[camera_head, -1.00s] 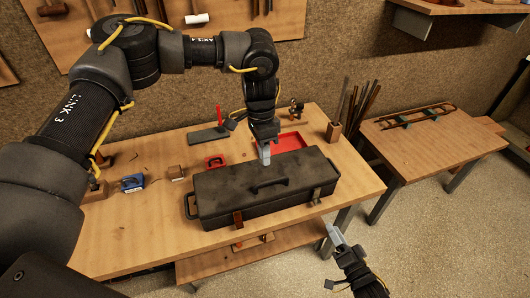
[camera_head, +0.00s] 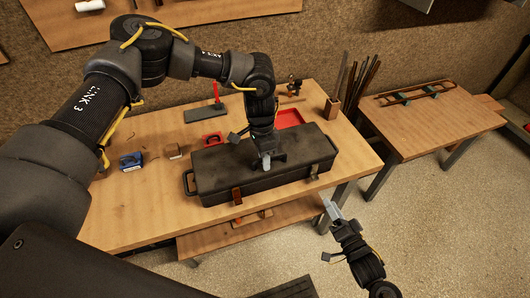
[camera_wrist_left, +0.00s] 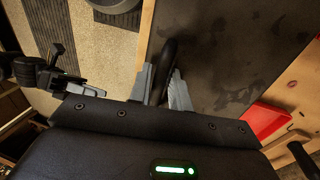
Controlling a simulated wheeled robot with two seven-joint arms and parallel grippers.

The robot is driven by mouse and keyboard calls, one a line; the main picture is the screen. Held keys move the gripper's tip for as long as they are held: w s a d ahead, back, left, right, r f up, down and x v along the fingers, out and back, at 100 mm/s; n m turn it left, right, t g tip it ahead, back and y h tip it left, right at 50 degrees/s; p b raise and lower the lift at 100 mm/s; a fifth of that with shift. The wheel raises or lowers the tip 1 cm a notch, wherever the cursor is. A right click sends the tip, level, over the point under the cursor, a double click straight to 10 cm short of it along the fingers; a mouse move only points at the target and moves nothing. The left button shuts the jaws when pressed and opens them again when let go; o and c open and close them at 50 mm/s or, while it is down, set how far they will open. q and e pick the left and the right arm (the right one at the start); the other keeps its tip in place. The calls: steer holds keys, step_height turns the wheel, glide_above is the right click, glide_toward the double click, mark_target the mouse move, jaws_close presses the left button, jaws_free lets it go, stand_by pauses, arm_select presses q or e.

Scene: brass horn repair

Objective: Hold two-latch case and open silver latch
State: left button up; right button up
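The long black case (camera_head: 215,178) lies closed on the workbench. Two small latches, one at left (camera_head: 237,197) and one at right (camera_head: 314,172), sit on its front edge; both look brownish here, and I cannot tell which is silver. My left gripper (camera_head: 266,162) is down at the lid's handle. In the left wrist view the dark handle (camera_wrist_left: 170,52) lies between its two fingers (camera_wrist_left: 165,90); whether they press on it is unclear. My right gripper (camera_head: 331,212) is in front of the bench, below and right of the right latch, apart from the case. Its finger gap is unclear.
A holder with rods (camera_head: 333,106) stands at the back right. The bench's front left is clear.

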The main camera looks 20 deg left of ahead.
arm_select(q)
jaws_close()
stand_by(1.4)
